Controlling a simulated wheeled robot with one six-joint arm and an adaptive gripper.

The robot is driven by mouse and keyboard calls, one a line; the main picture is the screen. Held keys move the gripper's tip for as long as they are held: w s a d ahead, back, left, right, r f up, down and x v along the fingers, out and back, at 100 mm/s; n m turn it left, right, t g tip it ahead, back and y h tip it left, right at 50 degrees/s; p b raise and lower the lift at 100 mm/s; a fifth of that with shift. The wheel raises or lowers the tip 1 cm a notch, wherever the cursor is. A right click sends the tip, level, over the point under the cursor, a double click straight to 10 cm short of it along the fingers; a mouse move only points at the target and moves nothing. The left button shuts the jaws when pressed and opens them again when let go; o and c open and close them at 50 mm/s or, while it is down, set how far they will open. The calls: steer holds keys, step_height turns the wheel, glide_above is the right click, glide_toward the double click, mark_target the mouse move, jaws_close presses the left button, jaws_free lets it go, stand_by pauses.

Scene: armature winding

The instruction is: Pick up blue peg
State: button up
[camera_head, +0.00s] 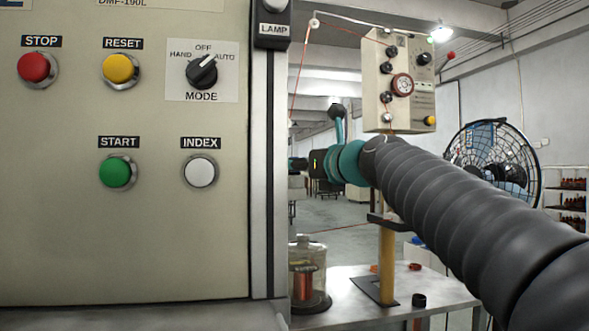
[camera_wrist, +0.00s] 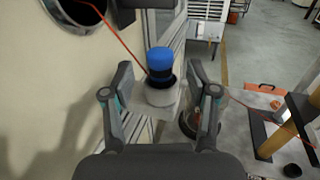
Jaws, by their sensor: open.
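The blue peg (camera_wrist: 160,60) shows in the wrist view as a rounded blue cap, with a dark collar under it on a light grey cylindrical holder (camera_wrist: 160,98). My gripper (camera_wrist: 159,76) is open, one finger to the left of the peg and one to the right. Both fingers look apart from the peg, and I cannot tell how far ahead of the fingertips it is. In the head view the end of my arm reaches behind the edge of the control panel (camera_head: 130,240), which hides the fingertips and the peg.
The machine wall (camera_wrist: 60,80) stands close left of my gripper, with a round opening and a red wire (camera_wrist: 122,40) running near the peg. A copper coil (camera_head: 307,281) and an orange post (camera_head: 387,265) stand on the bench (camera_head: 440,293). A fan (camera_head: 495,160) stands behind.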

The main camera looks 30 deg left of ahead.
steer(key=shift+x, duration=1.6)
steer(key=c, duration=1.1)
jaws_close()
steer(key=shift+r+p, duration=0.1)
steer(key=shift+p, duration=0.2)
steer(key=shift+r+p, duration=0.3)
steer(key=shift+r, duration=0.15)
step_height(320, 180, up, 4)
steer(key=p, duration=0.3)
steer(key=w+d+r, duration=0.5)
steer(key=d+r, duration=0.1)
steer(key=d, duration=0.4)
steer(key=shift+d+b, duration=0.3)
